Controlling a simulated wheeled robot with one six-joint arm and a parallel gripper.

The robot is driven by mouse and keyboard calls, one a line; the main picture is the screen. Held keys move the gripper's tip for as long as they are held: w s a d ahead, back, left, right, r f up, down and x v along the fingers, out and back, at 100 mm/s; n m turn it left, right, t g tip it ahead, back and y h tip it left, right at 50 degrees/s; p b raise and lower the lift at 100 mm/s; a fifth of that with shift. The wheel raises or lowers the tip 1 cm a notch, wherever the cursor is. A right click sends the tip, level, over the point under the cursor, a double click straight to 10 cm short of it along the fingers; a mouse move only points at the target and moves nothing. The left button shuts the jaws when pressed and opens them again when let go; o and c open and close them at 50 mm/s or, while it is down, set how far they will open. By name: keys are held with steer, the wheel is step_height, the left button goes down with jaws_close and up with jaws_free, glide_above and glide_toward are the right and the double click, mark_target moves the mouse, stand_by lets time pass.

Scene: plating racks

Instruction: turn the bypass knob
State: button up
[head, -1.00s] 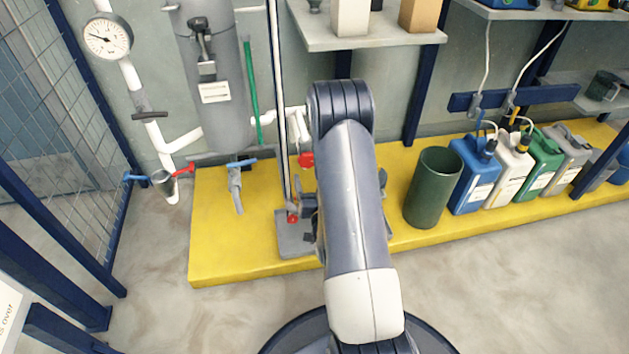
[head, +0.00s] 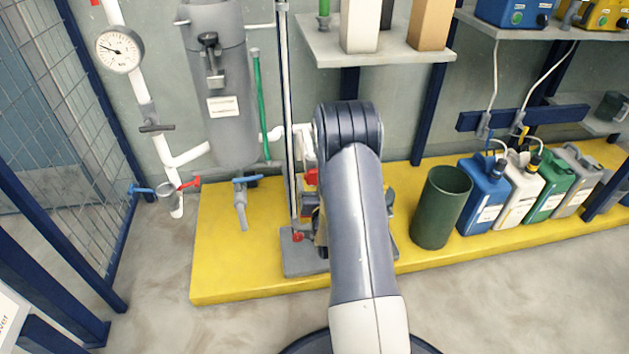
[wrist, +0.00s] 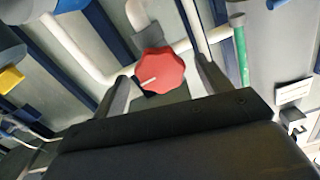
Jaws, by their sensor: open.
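The red bypass knob (wrist: 163,66), many-sided with a white pointer mark toward its lower left, is on white piping near the middle of the wrist view. In the head view the red knob (head: 311,177) shows just left of my arm, which partly covers it. My gripper (wrist: 161,72) is open, with one finger to each side of the knob in the wrist view. A gap shows between each finger and the knob; how far the tips are from it in depth I cannot tell. In the head view my gripper is hidden behind my arm.
A slim upright post (head: 289,130) stands left of my arm. A grey tank (head: 222,130) and green tube (head: 261,110) are further left. A green bin (head: 440,208) and several canisters stand to the right on the yellow plinth (head: 225,285). A shelf (head: 385,55) hangs above.

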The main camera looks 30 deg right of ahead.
steer(key=shift+x, duration=1.3)
steer(key=shift+c, duration=0.4)
